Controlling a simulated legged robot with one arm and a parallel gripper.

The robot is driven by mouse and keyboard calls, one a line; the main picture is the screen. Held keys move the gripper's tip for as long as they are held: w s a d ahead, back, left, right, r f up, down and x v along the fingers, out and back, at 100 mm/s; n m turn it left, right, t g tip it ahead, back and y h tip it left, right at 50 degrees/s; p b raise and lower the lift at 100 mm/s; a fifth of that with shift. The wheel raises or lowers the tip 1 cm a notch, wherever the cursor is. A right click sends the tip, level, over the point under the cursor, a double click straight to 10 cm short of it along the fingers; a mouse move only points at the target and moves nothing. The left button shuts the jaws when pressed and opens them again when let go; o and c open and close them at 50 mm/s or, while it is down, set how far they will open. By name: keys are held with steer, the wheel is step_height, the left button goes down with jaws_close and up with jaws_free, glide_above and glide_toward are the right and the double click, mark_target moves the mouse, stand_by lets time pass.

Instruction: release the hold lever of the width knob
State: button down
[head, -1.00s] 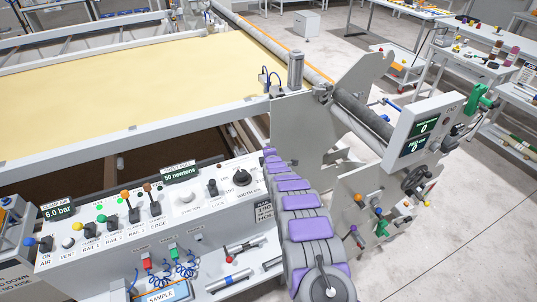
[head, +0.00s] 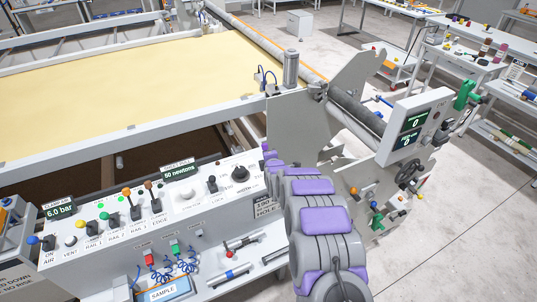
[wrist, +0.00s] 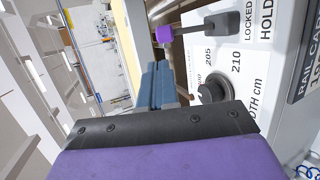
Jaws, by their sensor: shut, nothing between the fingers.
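The hold lever in the wrist view has a purple tip (wrist: 165,35) and a dark arm on a black base (wrist: 222,24), beside a label reading LOCKED and HOLD. The black width knob (wrist: 212,88) sits near it, with 205 and 210 printed around it. In the head view the width knob (head: 240,173) is on the console's right part; the hold lever cannot be made out there, next to my arm. My gripper's blue-grey fingers (wrist: 160,82) are shut and empty in the wrist view, apart from the lever's purple tip and left of the knob.
The white console (head: 110,240) carries several coloured levers and a small black lever (head: 212,184) left of the knob. A grey end plate (head: 295,130) and a tilted display box (head: 415,120) stand beyond my arm. Yellow fabric (head: 130,85) lies on the frame behind.

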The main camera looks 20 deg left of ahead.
steer(key=shift+v, duration=2.1)
